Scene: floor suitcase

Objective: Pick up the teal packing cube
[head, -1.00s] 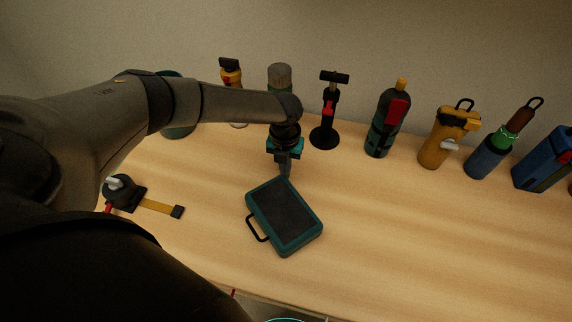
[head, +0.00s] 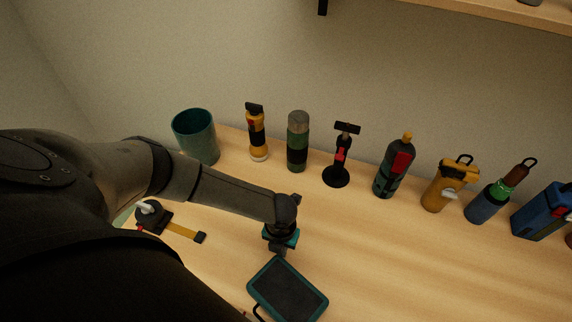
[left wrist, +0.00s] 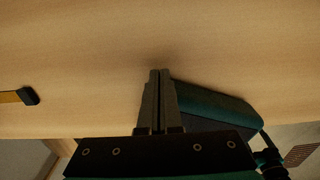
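The teal packing cube (head: 287,292) has a dark panel on top and a black handle on one side. It lies flat on the wooden table at the bottom of the head view, partly cut off by the picture edge. It also shows in the left wrist view (left wrist: 215,108), partly behind my gripper mount. My left gripper (head: 278,250) points down at the cube's far corner. In the left wrist view its fingers (left wrist: 157,75) are together with nothing visible between them, just beside the cube; contact is unclear.
Along the wall stand a teal bin (head: 196,137), a yellow flashlight (head: 257,135), a green flask (head: 298,142), a black stand (head: 337,176), a dark bottle (head: 392,172) and a yellow case (head: 448,187). A yellow-strapped tool (head: 184,232) lies left. The table right of the cube is clear.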

